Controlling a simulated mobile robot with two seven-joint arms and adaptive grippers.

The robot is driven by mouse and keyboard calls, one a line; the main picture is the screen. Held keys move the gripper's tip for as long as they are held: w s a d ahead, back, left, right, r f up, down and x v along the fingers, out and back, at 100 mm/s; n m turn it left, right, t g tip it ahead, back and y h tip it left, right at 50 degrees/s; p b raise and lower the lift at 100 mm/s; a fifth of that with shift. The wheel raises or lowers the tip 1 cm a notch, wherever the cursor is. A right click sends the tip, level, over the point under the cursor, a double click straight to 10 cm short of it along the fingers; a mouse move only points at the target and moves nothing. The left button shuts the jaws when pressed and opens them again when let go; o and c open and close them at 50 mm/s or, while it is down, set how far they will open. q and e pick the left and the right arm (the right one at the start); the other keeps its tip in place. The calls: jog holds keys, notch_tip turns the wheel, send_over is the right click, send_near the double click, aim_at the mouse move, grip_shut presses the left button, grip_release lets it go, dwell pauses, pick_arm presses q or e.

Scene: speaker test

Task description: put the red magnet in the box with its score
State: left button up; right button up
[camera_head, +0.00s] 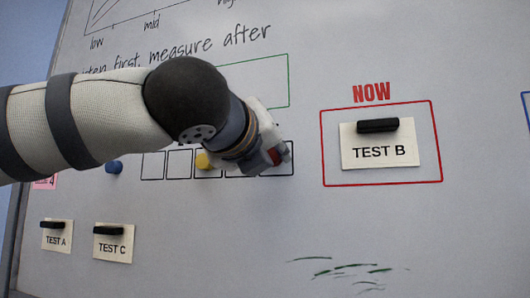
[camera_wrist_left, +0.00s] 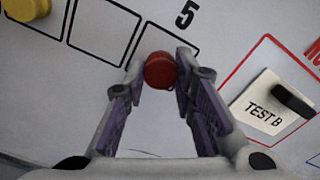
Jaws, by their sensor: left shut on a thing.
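The red magnet (camera_wrist_left: 160,70) sits between the fingertips of my left gripper (camera_wrist_left: 161,76), which is shut on it. In the head view, my left gripper (camera_head: 272,160) is at the right end of a row of black-outlined boxes (camera_head: 180,164), with a bit of red showing at its tip. In the left wrist view, the magnet overlaps the lower part of the end box (camera_wrist_left: 155,42), by the number 5 (camera_wrist_left: 186,14). I cannot tell whether it touches the board. The arm hides the other numbers. My right gripper is not in view.
A yellow magnet (camera_head: 203,160) is on the box row, left of my gripper. A blue magnet (camera_head: 113,167) is left of the row. A TEST B card (camera_head: 378,152) hangs in a red frame at right. TEST A (camera_head: 56,241) and TEST C (camera_head: 112,249) cards hang lower left.

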pick_arm(q)
jog(key=shift+w+d, duration=0.2)
jog(key=shift+w, duration=0.35)
dwell(0.9)
jog(key=o, duration=1.5)
jog(key=shift+c, duration=0.2)
jog(key=shift+s, duration=0.1)
jog(key=v, duration=0.7)
jog(key=shift+r, duration=0.1)
